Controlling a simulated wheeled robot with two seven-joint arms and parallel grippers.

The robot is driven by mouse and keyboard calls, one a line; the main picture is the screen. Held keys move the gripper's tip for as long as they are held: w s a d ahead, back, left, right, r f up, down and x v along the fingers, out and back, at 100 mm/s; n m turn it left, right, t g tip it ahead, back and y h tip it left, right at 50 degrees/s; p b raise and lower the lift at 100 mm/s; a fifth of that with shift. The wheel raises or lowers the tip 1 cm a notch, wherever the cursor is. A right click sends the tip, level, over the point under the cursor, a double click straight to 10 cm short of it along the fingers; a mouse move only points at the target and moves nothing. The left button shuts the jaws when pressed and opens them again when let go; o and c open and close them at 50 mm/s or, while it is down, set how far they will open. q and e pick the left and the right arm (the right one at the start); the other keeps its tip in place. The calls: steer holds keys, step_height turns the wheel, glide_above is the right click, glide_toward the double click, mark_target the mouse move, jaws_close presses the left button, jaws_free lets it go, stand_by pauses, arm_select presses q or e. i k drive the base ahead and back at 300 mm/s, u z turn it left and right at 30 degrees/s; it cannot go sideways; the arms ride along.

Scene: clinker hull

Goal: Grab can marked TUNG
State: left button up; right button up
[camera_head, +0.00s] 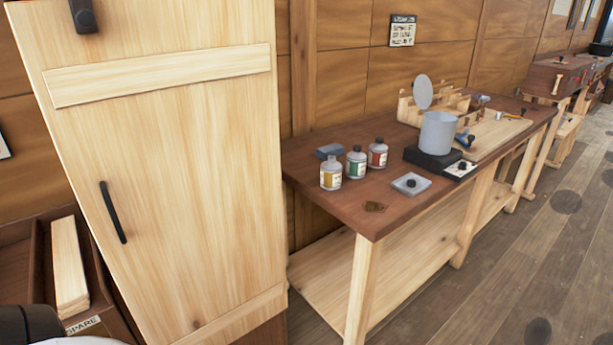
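Three small cans or bottles with paper labels stand upright in a row on the workbench. The left one has a pale cap and a yellowish label (330,174), the middle one a dark cap and a green label (356,163), and the right one a dark cap and a red label (377,154). The lettering is too small to read, so I cannot tell which is marked TUNG. Neither of my grippers is in view.
The brown workbench (325,204) has a lower shelf. A blue block (330,151), a small square plate with a knob (411,184) and a grey pot (438,132) on a black base share its top. A tall wooden door (165,190) stands left; open floor (500,270) lies right.

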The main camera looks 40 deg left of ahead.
mark_target(331, 170)
steer(key=u, duration=1.85)
